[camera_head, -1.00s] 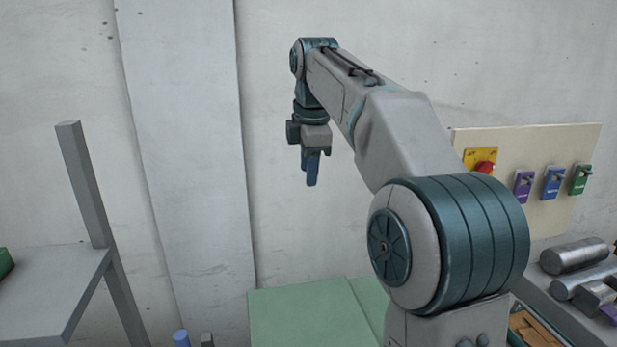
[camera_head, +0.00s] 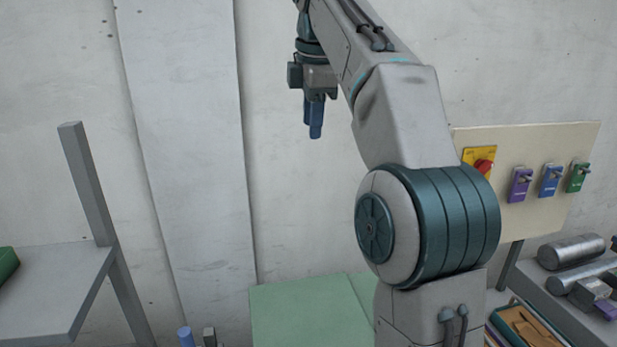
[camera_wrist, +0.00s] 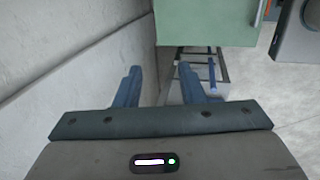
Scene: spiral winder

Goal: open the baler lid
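A light green, flat-topped machine body (camera_head: 305,315), which looks like the baler, stands at the bottom middle of the head view. A seam runs across its top near the right, and my arm covers part of it. I cannot tell which part is the lid. A green box-like body also shows at the top of the wrist view (camera_wrist: 205,22). My gripper (camera_head: 314,120) hangs fingers down in front of the wall, high above the green top. In the wrist view its two blue fingers (camera_wrist: 160,85) are apart with nothing between them.
A grey table (camera_head: 60,285) with an upright post stands at the left. A panel (camera_head: 545,215) with a red button and several coloured switches is at the right. Below it, a bench holds metal cylinders (camera_head: 572,252). The wall (camera_head: 290,200) is close behind my gripper.

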